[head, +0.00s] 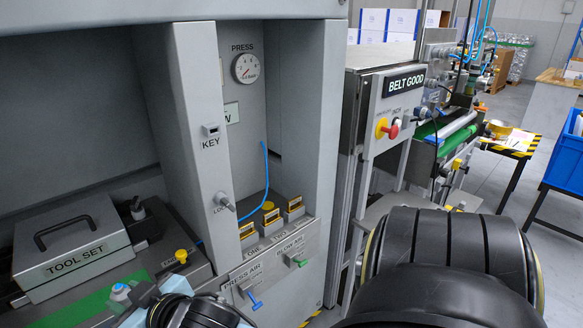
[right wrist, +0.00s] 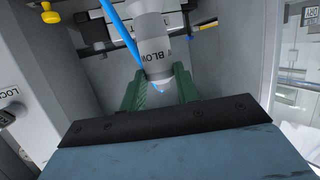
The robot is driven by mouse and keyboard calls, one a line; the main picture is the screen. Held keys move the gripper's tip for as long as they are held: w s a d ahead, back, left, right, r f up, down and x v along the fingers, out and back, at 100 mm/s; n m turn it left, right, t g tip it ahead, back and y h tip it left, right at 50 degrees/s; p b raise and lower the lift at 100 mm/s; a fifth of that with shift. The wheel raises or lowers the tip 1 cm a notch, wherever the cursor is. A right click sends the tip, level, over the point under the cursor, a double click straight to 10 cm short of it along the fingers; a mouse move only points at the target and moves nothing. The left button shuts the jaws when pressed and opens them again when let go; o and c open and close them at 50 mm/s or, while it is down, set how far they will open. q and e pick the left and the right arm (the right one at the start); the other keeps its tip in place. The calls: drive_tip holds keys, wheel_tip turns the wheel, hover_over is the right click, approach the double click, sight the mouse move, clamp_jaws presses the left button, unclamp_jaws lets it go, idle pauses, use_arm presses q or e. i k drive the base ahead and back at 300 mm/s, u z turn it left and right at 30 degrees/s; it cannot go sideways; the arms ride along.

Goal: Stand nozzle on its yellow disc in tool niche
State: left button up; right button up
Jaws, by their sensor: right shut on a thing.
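My right gripper (right wrist: 160,88) shows in the right wrist view, its green fingers shut on the nozzle (right wrist: 153,45). The nozzle is a pale grey cylinder marked with lettering that starts "BLO", with a blue hose beside it. In the head view my right arm fills the lower right, and neither the gripper's fingers nor the nozzle can be made out. The tool niche (head: 257,130) is the tall recess under the pressure gauge. A small yellow disc (head: 268,205) shows at its floor, with nothing visible standing on it. The left gripper's fingers are not seen.
Yellow-framed holders (head: 246,229) line the niche's front edge. The lock knob (head: 225,201) sticks out of the left post. A blue hose (head: 266,172) hangs in the niche. A tool set box (head: 70,245) stands at left. The belt machine (head: 390,115) is right of the niche.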

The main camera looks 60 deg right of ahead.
sight(267, 206)
drive_tip(key=z, duration=0.35)
drive_tip(key=k, duration=0.8)
drive_tip(key=z, duration=1.05)
drive_tip(key=i, duration=1.95)
drive_tip(key=u, duration=0.4)
